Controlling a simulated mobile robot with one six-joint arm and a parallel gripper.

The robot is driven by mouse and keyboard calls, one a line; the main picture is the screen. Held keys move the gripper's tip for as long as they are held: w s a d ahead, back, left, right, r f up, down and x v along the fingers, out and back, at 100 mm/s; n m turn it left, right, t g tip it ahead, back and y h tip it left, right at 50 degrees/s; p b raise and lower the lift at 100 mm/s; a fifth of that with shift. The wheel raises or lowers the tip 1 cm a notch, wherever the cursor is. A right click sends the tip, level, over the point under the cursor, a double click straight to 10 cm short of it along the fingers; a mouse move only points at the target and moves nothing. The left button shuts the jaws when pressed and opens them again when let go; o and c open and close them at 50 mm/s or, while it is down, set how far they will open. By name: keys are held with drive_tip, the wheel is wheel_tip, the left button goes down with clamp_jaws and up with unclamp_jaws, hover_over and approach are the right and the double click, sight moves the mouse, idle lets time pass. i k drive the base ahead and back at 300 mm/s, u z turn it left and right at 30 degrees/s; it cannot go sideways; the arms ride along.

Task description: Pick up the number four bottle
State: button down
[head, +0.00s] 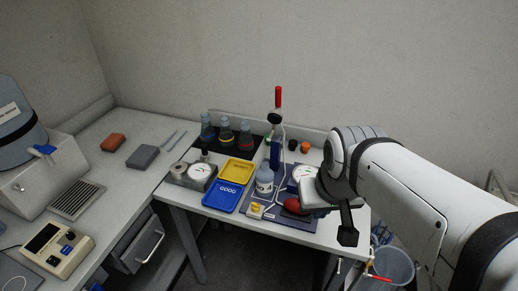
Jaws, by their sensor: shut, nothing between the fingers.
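My gripper (348,237) is the dark end of my arm at the right. It hangs in front of the right part of the white table, shut and empty. Three dark flasks stand in a row on a black mat at the back: one with a blue band (207,133), one with a yellow band (226,133) and one with a red band (245,135). A pale bottle (265,183) stands upright nearer the front, left of my gripper and apart from it. I cannot read a number on any of them, so I cannot tell which is number four.
A yellow tray (237,170) and a blue tray (222,197) lie left of the pale bottle. A stand with a red-topped rod (278,98) rises behind it. A red bulb (294,206) and a round dial (304,174) are near my arm. A bucket (392,268) is below right.

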sight(264, 176)
drive_tip(key=z, duration=0.1)
drive_tip(key=k, duration=1)
drive_tip(key=u, duration=0.6)
drive_tip(key=i, duration=1.55)
drive_tip(key=z, duration=0.7)
